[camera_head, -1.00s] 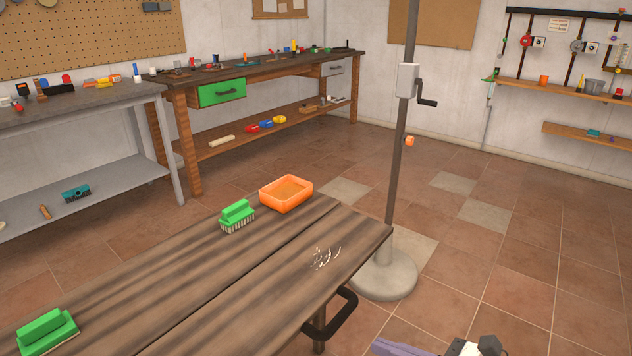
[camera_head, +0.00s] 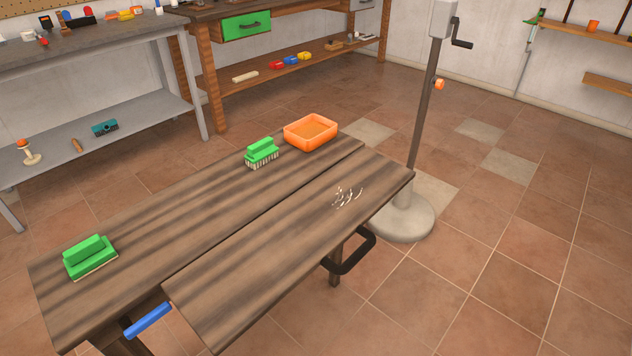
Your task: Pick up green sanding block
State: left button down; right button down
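The green sanding block (camera_head: 90,257) lies on the near left end of the wooden workbench (camera_head: 205,220). It has a green top grip and a thin pale layer underneath. A green brush (camera_head: 262,153) with pale bristles stands further back on the same bench, beside an orange tray. Neither of my grippers is in view.
The orange tray (camera_head: 311,132) sits at the bench's far end. Pale shavings (camera_head: 347,196) lie on the right plank. A black handle (camera_head: 350,252) and a blue bar (camera_head: 148,320) stick out from the bench. A post on a round base (camera_head: 402,217) stands behind. Floor to the right is clear.

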aim_at(89, 255)
jog(key=z, duration=1.45)
jog(key=k, duration=1.05)
jog(key=u, duration=1.2)
